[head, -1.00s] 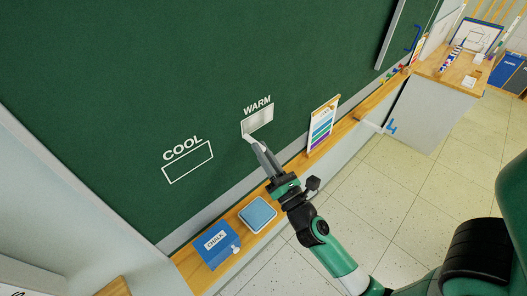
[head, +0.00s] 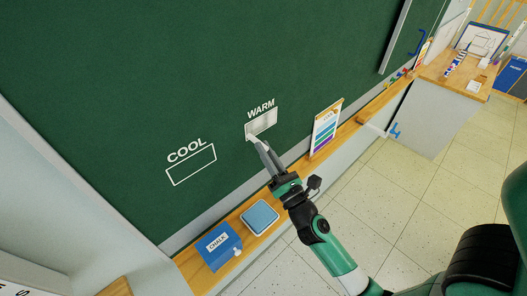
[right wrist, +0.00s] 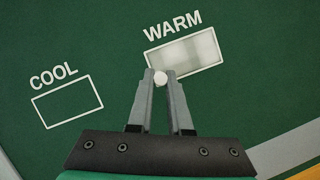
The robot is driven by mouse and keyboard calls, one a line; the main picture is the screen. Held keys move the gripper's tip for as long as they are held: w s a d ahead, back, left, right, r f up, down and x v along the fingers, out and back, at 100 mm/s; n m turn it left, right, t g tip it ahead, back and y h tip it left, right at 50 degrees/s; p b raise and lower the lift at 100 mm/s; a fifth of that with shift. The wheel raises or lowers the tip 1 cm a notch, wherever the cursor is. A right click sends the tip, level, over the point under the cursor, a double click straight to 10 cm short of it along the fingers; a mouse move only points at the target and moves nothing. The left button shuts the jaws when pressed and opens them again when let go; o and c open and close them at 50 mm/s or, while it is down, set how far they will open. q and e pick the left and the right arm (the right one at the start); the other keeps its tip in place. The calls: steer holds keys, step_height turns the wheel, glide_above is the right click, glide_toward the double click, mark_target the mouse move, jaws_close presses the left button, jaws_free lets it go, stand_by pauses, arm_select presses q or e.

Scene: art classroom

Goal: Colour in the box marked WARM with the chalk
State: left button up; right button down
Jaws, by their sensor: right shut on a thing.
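The WARM box (head: 264,119) is a white outline on the green board under its label. It holds a pale, uneven chalk fill, with brighter and greyer patches in the right wrist view (right wrist: 190,52). My right gripper (head: 259,147) is shut on a white chalk (right wrist: 160,78). The chalk's tip is at the box's lower left edge; whether it touches the board cannot be told. The COOL box (head: 191,165), to the left, is an outline with plain green inside. My left gripper is not in view.
A wooden ledge (head: 290,179) runs below the board. On it are a blue CHALK box (head: 219,246), a blue-topped square tray (head: 260,218) and a colour chart (head: 326,128) standing right of the gripper. The board around the boxes is clear.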

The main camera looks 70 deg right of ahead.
steer(key=shift+s+d, duration=0.25)
steer(key=shift+d, duration=0.15)
steer(key=shift+d, duration=0.1)
steer(key=shift+s+d+p, duration=0.25)
steer(key=shift+d+p, duration=0.15)
steer(key=shift+d, duration=0.3)
steer(key=shift+s+d+p, duration=0.2)
steer(key=shift+s+d, duration=0.05)
steer(key=shift+d, duration=0.25)
steer(key=shift+s+d+p, duration=0.15)
steer(key=shift+s+d, duration=0.05)
steer(key=shift+d, duration=0.25)
steer(key=shift+d, duration=0.1)
steer(key=shift+s+d+p, duration=0.3)
steer(key=shift+s+d, duration=0.05)
steer(key=shift+d, duration=0.2)
